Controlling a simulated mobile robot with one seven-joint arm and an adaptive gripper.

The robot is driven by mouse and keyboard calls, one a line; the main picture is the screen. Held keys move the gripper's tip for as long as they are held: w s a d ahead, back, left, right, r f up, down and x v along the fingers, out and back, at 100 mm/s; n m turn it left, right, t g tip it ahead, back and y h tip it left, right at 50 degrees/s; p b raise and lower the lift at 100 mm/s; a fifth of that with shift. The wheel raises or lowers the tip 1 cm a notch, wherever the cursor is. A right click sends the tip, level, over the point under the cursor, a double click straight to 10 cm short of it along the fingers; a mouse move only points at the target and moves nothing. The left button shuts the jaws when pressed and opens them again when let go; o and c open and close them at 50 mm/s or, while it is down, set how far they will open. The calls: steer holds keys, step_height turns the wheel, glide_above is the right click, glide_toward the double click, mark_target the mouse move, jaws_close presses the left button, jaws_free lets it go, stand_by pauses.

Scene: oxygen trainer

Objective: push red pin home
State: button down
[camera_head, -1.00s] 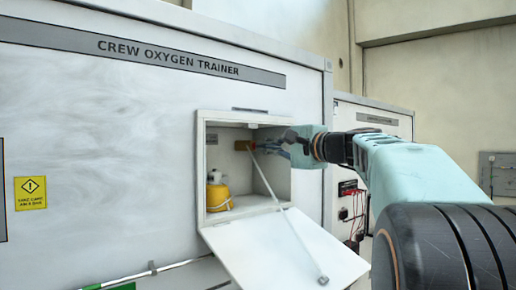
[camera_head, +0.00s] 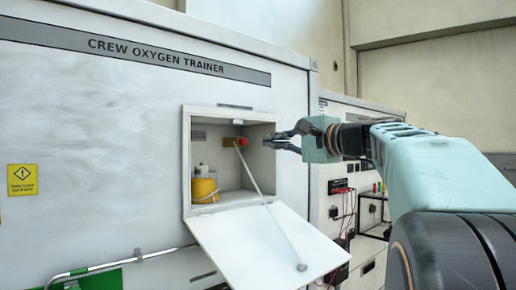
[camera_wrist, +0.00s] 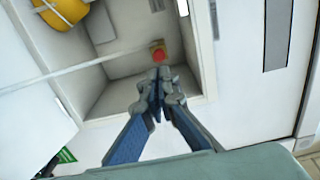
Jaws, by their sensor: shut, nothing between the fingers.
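The red pin (camera_head: 242,142) sits in a small brass-coloured block (camera_head: 229,142) on the back wall of the open compartment (camera_head: 187,165). In the wrist view the red pin (camera_wrist: 158,53) shows just beyond my fingertips, with a gap that I cannot judge. My gripper (camera_head: 270,142) is shut and empty, to the right of the pin near the compartment's right edge. Its closed fingers (camera_wrist: 159,76) point toward the pin in the wrist view. How deep the pin sits is too small to tell.
The compartment's white door (camera_head: 265,245) hangs open downward, with a thin rod (camera_head: 268,208) running from its outer end up toward the pin. A yellow container (camera_head: 204,189) stands inside at left. A second cabinet (camera_head: 365,115) stands at right.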

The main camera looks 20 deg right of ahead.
steer(key=b+v, duration=0.1)
steer(key=v, duration=0.5)
steer(key=shift+a, duration=0.1)
steer(key=shift+w+f, duration=0.1)
steer(key=shift+f, duration=0.05)
